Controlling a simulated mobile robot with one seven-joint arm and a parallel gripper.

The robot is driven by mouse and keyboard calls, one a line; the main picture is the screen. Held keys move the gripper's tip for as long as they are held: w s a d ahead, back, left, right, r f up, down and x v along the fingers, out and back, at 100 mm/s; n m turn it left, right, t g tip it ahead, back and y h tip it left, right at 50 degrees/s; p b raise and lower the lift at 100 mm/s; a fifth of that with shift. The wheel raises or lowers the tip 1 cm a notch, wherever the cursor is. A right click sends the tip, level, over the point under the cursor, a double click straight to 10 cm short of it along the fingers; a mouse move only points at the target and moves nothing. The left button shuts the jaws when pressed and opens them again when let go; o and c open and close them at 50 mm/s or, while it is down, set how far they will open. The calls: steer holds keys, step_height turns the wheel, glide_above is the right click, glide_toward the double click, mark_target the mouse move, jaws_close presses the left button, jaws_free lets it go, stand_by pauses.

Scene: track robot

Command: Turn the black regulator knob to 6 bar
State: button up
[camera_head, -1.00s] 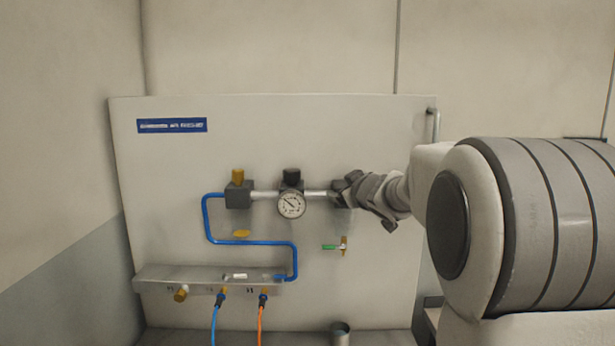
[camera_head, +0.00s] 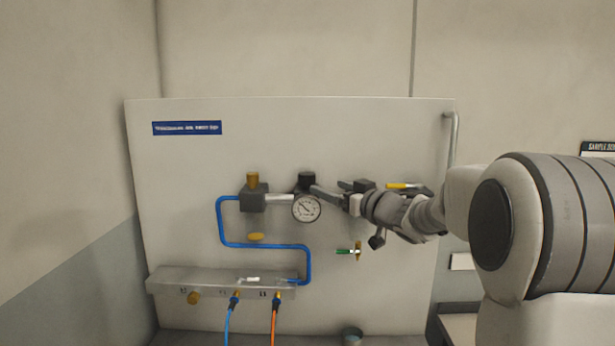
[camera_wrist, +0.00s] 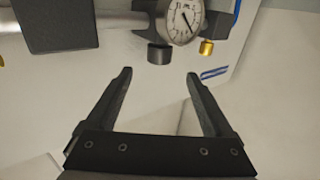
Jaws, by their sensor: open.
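The black regulator knob (camera_head: 306,180) sits on top of the regulator, above the round white gauge (camera_head: 306,208). The gauge's dark needle shows, but its figures are too small to read. My gripper (camera_head: 328,189) is just right of the knob, and one finger appears to overlap or almost reach the regulator's right side. In the wrist view, which looks upside down, the knob (camera_wrist: 159,54) lies just beyond the tips of my open gripper (camera_wrist: 158,76), about midway between them. Nothing is between the fingers. The gauge (camera_wrist: 184,18) is partly cut off.
A brass-topped block (camera_head: 253,193) stands left of the regulator. A blue pipe (camera_head: 265,246) runs down to a manifold (camera_head: 180,279) with blue and orange hoses. A yellow handle (camera_head: 402,185) is beside my wrist; a green-handled valve (camera_head: 350,251) is below. The panel above is clear.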

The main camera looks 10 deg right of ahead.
mark_target(311, 182)
steer(key=p+x, duration=0.2)
steer(key=x, duration=0.9)
steer(key=shift+w, duration=0.1)
steer(key=c, duration=1.4)
steer(key=shift+o, duration=0.2)
steer(key=shift+f+m+h+b, duration=0.25)
steer(key=shift+h+b, duration=0.25)
steer(key=shift+b, duration=0.55)
